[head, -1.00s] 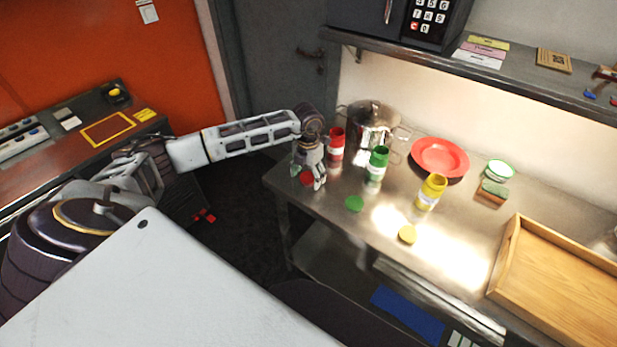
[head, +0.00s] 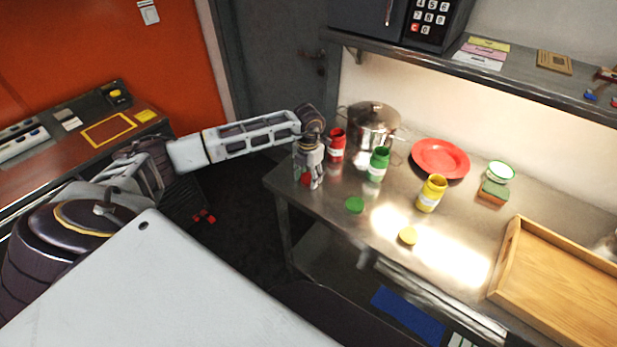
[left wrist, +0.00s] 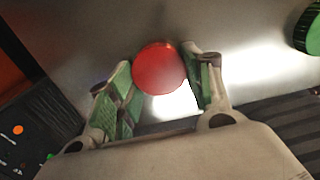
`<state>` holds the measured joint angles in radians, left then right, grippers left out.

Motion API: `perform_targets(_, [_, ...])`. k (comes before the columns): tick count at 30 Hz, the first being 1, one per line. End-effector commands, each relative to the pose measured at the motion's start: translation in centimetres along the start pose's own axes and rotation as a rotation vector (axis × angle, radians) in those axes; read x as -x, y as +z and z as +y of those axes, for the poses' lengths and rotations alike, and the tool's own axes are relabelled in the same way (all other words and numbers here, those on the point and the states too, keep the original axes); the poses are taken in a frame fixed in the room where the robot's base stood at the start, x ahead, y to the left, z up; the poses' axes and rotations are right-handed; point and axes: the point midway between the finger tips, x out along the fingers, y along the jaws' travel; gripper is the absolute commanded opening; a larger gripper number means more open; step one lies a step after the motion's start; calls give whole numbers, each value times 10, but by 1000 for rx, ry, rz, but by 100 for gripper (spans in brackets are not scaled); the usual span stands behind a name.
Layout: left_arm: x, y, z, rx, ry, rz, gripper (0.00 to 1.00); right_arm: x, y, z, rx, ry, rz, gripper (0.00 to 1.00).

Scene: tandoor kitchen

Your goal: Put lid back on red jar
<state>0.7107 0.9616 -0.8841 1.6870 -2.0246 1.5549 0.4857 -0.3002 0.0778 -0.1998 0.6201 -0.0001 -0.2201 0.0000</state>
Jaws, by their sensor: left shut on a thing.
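The red jar (head: 337,146) stands upright at the left back of the steel table, partly behind my left wrist, so I cannot clearly see its mouth. My left gripper (head: 310,184) points down near the table's left edge, in front of the jar and a little left of it. It is shut on the red lid (head: 305,179), which is partly hidden by the fingers. In the left wrist view the round lid (left wrist: 160,68) sits between the two green-padded fingers. Whether the lid touches the table is unclear. My right gripper is out of view.
An open green jar (head: 378,165) and yellow jar (head: 431,194) stand to the right. A green lid (head: 354,205) and yellow lid (head: 407,236) lie in front. A steel pot (head: 371,128), red plate (head: 440,158) and wooden tray (head: 507,258) share the table.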

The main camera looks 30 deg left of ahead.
Motion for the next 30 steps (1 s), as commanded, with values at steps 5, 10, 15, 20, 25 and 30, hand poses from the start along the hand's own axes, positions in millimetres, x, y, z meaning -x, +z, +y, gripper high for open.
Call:
perform_targets(5, [9,1,0,0,0,-3,43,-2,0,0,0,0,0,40])
perform_targets(10, [28,1,0,-1,0,-4,43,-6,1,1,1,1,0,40])
perform_targets(15, [53,1,0,0,0,-4,43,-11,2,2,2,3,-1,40])
perform_targets(20, [76,1,0,0,0,-3,43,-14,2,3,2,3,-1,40])
perform_targets(25, [93,0,0,0,1,-2,43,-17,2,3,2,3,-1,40])
perform_targets(30, [99,0,0,0,0,-1,43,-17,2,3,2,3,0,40])
